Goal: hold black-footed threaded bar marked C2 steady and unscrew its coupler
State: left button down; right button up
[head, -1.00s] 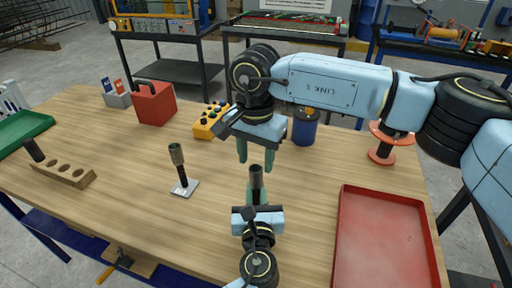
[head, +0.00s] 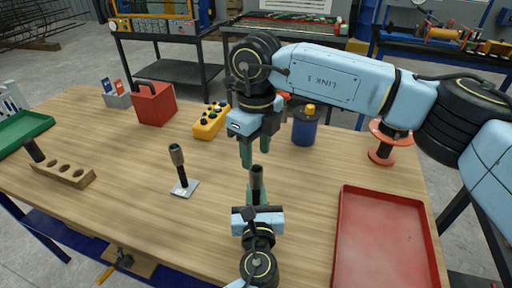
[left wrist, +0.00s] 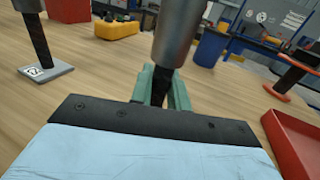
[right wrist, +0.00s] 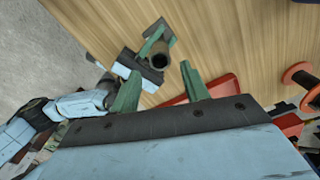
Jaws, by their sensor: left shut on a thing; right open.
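My left gripper (head: 257,198) is shut on a dark threaded bar (left wrist: 160,88) at the front middle of the table. A grey-brown coupler (head: 257,176) sits on the bar's upper end; it looms large in the left wrist view (left wrist: 178,35). My right gripper (head: 255,156) is open and empty, just above and behind the coupler. In the right wrist view the coupler's hollow end (right wrist: 160,60) shows between the open green fingers, apart from them. Another bar with a coupler (head: 178,165) stands on a white plate to the left.
A red tray (head: 345,240) lies at the right. A wooden block with holes (head: 67,172) holds a dark bar at the left. A yellow button box (head: 210,122), a red box (head: 154,105), a blue can (head: 305,130) and an orange spool (head: 382,150) stand farther back.

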aim_at(256, 169)
jog(key=shift+f+m, duration=0.3)
jog(key=shift+m, duration=0.1)
notch_tip(256, 169, down, 7)
jog(key=shift+f, duration=0.2)
jog(key=shift+c, duration=0.4)
jog(key=c, duration=0.9)
jog(key=shift+n, duration=0.4)
jog(key=shift+r, duration=0.25)
jog(key=shift+r, duration=0.9)
